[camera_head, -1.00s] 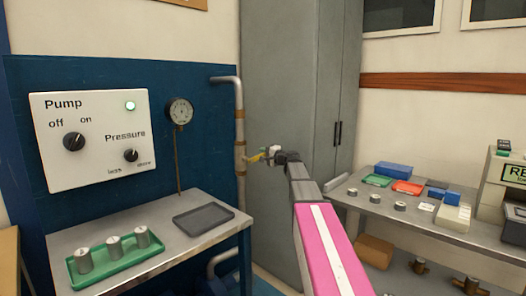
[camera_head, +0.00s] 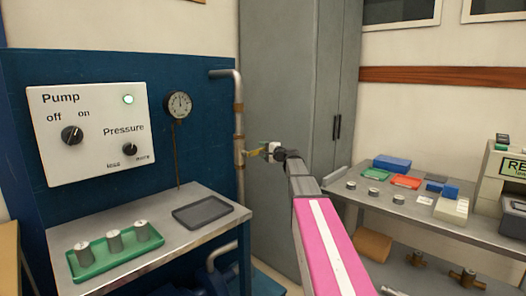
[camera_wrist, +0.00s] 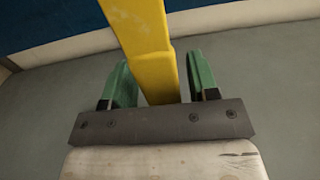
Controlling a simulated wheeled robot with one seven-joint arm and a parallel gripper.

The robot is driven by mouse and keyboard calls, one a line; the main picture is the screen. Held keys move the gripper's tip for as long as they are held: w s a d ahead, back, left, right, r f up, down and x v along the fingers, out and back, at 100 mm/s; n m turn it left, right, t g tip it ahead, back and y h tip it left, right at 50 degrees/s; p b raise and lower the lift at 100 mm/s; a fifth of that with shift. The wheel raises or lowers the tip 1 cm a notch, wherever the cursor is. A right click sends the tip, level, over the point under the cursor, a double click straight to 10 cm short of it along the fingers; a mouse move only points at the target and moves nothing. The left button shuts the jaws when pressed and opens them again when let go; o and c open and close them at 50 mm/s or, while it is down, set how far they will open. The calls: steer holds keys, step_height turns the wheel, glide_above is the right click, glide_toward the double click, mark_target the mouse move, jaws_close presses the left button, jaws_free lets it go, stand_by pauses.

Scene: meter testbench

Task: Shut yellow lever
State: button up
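The yellow lever (camera_head: 254,152) sits on the vertical grey pipe (camera_head: 239,118) beside the blue panel, sticking out to the right toward my gripper (camera_head: 266,150). In the wrist view the lever (camera_wrist: 150,62) runs down from the top edge between the two green fingers of my gripper (camera_wrist: 161,85). The lever's pivot and the valve body are hidden or too small to make out.
A tall grey cabinet (camera_head: 292,75) stands behind my arm. A bench (camera_head: 204,232) at the left bears a green tray (camera_head: 95,268) with metal cylinders and a dark tray (camera_head: 201,216). A pressure gauge (camera_head: 179,104) and pump panel (camera_head: 92,132) are at the left. A shelf with coloured trays is right.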

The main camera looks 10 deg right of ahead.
steer(key=v, duration=1)
steer(key=shift+s+d, duration=0.2)
steer(key=shift+s, duration=0.1)
